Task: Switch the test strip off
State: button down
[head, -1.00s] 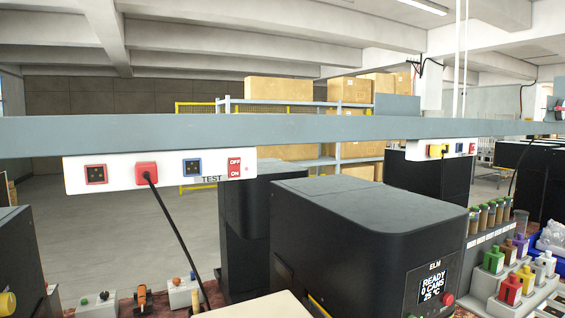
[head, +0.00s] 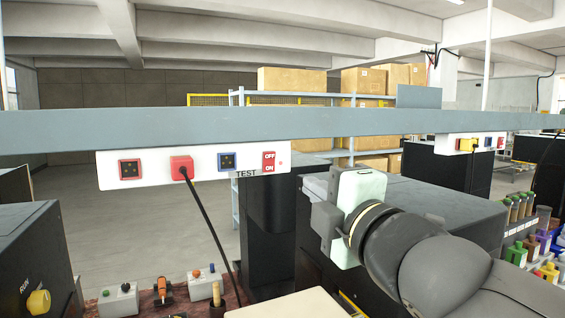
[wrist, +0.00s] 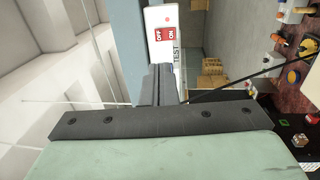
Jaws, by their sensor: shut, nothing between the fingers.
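The test strip (head: 140,180) is a white power strip hung under a grey rail, labelled TEST. Its red rocker switch (head: 269,162), marked OFF above and ON below, sits near its right end, with a small reddish dot beside it. Which side is pressed I cannot tell. My gripper (head: 318,215) is to the right of and a little below the switch, apart from it. In the wrist view the shut, empty fingers (wrist: 159,72) point towards the switch (wrist: 166,34), with a gap between.
The grey rail (head: 200,130) runs across just above the strip. A red plug (head: 181,167) with a hanging black cable sits left of a blue-framed socket (head: 227,161). Another white strip (head: 455,147) hangs farther right. A black machine stands below my arm.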

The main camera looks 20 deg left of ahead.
aim_at(270, 157)
jog(key=shift+r, duration=0.1)
jog(key=p+x, duration=0.4)
jog(key=x, duration=1)
jog(key=shift+a, duration=0.1)
